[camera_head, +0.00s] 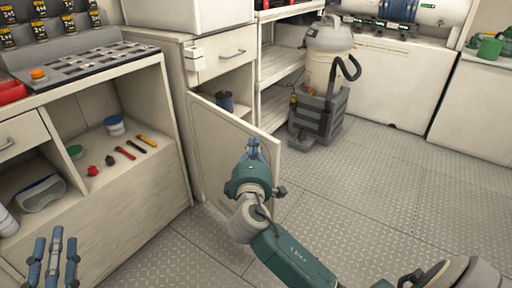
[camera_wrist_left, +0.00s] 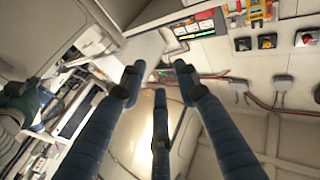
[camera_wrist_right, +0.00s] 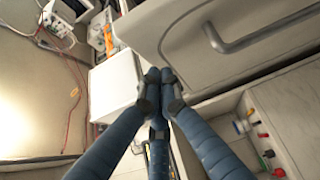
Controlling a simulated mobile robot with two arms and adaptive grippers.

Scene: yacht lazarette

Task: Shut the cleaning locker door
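The cleaning locker door (camera_head: 215,143) stands partly open in the head view, swung out from the cabinet under a drawer. Its outer face is toward me, and its free edge is at the right. A dark blue container (camera_head: 225,100) shows in the opening behind it. My right gripper (camera_head: 253,148) is in front of the door near its free upper corner and hides part of it; I cannot tell whether they touch. Its fingertips are together with nothing between them in the right wrist view (camera_wrist_right: 160,77). My left gripper (camera_head: 55,250) is open and empty at lower left.
A drawer with a handle (camera_head: 232,54) is above the locker opening. A grey vacuum cleaner (camera_head: 325,85) stands behind the door to the right. A workbench (camera_head: 100,225) with tools on its shelf is at left. The metal floor at right is clear.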

